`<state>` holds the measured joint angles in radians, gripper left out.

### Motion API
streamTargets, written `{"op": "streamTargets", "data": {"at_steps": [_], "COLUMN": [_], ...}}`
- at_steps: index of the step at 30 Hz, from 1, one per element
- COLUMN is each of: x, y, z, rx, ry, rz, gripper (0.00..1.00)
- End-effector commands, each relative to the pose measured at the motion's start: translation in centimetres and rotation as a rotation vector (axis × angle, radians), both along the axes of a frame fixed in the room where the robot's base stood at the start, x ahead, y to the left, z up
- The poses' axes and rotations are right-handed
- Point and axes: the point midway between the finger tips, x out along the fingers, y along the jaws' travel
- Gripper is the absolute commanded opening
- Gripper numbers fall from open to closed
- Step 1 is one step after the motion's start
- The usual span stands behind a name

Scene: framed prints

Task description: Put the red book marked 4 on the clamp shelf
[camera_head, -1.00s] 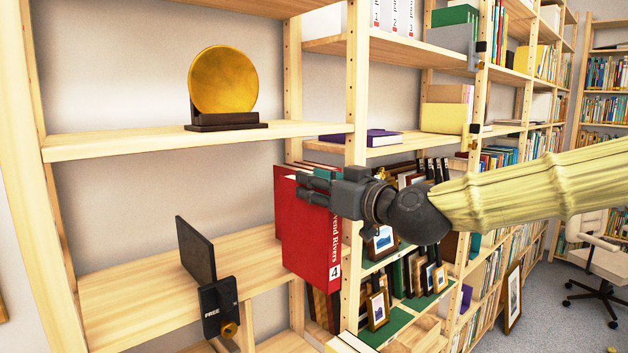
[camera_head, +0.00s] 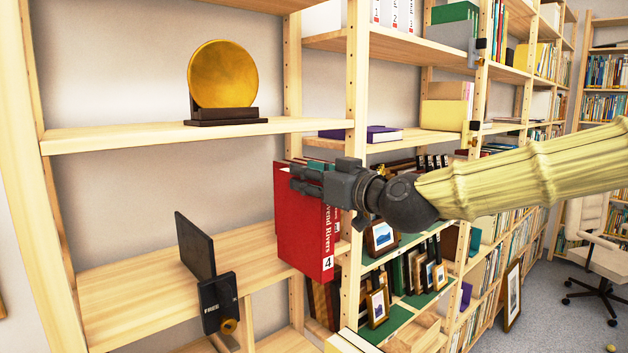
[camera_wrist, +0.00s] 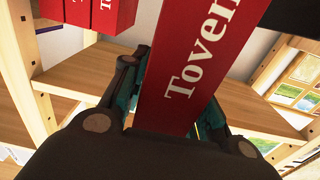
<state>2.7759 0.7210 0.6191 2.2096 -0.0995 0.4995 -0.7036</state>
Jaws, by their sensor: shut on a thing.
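The red book marked 4 (camera_head: 305,225) is upright, its lettered spine facing forward and right, at the right end of the middle-low shelf. My gripper (camera_head: 308,182) is shut on its upper part. In the wrist view, the book's red spine (camera_wrist: 190,75) stands between the two fingers (camera_wrist: 172,105). The clamp shelf (camera_head: 140,290) is the pale wood board to the left of the book. A dark upright plate (camera_head: 196,247) and a black clamp with a brass knob (camera_head: 217,303) sit at its front. The board between the clamp and the book is bare.
More red books (camera_wrist: 88,12) show in the wrist view; one (camera_head: 337,225) shows just behind the held book. A wooden upright (camera_head: 354,130) stands close to my gripper. A gold disc (camera_head: 222,78) is on the shelf above. Framed prints (camera_head: 382,237) are at right.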

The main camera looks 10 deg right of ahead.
Motion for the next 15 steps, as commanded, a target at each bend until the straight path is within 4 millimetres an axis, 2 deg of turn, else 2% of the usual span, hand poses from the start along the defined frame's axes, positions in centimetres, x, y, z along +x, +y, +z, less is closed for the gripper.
{"op": "streamTargets", "data": {"at_steps": [15], "x": [2.4], "y": [1.7], "z": [0.0], "rx": [-0.001], "ry": [-0.003], "rz": [0.000], "gripper": [0.00]}}
